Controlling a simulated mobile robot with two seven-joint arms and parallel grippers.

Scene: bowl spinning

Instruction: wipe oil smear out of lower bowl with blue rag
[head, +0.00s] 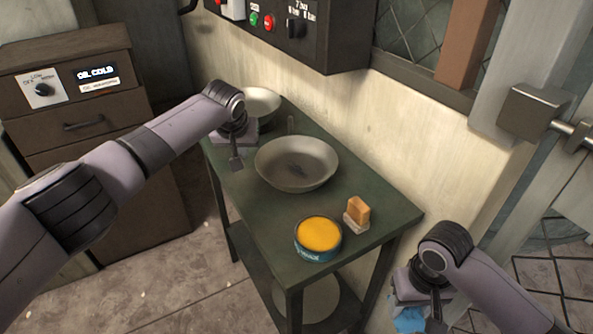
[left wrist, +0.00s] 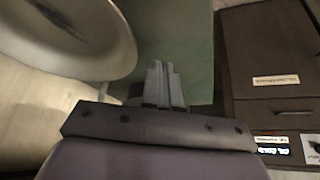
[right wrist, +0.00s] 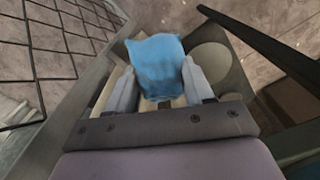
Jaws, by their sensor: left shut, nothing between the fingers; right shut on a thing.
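A wide pale metal bowl (head: 270,177) sits on the green table with a dark smear (head: 297,168) on its inner floor. It also shows at the upper left of the left wrist view (left wrist: 25,65). A second bowl (head: 264,101) stands at the table's far end, partly hidden by my left arm. My left gripper (head: 237,164) is shut and empty, left of the smeared bowl and apart from it. My right gripper (right wrist: 158,78) is shut on the blue rag (right wrist: 158,62), off the table's right end. In the head view the rag (head: 409,319) is partly hidden.
On the green table (head: 386,212) stand an open tin of yellow paste (head: 318,235) and an orange block on a pale base (head: 358,212). A control box (head: 300,35) hangs on the wall behind. A brown drawer cabinet (head: 75,110) stands left. A lower shelf lies under the table.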

